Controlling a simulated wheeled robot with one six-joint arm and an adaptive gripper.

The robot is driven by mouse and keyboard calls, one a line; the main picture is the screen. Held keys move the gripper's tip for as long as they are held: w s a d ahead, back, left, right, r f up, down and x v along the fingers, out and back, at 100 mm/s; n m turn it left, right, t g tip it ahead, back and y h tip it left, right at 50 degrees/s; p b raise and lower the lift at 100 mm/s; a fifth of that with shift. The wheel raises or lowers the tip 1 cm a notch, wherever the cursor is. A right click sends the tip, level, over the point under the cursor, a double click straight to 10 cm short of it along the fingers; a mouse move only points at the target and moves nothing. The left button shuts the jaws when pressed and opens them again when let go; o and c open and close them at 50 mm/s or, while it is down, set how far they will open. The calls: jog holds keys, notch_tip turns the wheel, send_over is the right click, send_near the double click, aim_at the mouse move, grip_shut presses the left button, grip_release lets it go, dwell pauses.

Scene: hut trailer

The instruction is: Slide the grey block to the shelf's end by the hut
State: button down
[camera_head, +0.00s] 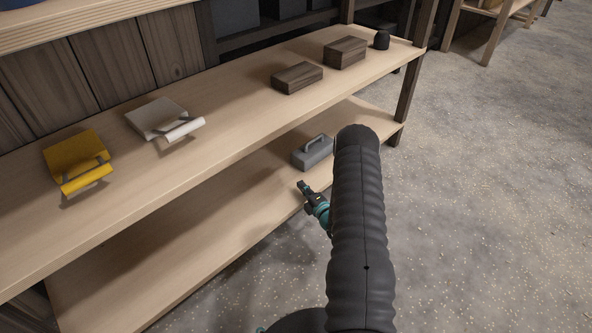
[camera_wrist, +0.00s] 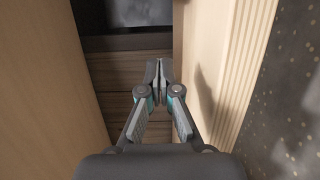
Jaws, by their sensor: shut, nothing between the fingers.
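The grey block (camera_head: 313,155) has a loop handle on top and sits on the lower shelf (camera_head: 190,225), toward its right part. My arm hides some of the area just right of it. My gripper (camera_head: 302,186) is shut and empty, close to the block on its near side, over the lower shelf's front edge. A small gap shows between them. In the wrist view the shut fingertips (camera_wrist: 160,70) point between two pale wood boards, and the block is not seen there. I cannot tell which shelf end is by the hut.
The upper shelf (camera_head: 225,95) overhangs the lower one. It holds a yellow item (camera_head: 75,155), a white item (camera_head: 157,115), two brown blocks (camera_head: 297,77) (camera_head: 345,52) and a black knob (camera_head: 381,40). A dark post (camera_head: 408,90) stands at the right. The speckled floor is open right.

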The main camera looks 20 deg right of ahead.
jog(key=w, duration=1)
jog(key=shift+a+f+b, duration=0.1)
jog(key=shift+a+b, duration=0.25)
jog(key=shift+w+d, duration=0.2)
jog(key=shift+d, duration=0.4)
jog(key=shift+w+d, duration=0.2)
jog(key=shift+d, duration=0.35)
jog(key=shift+w+d, duration=0.3)
jog(key=shift+d, duration=0.4)
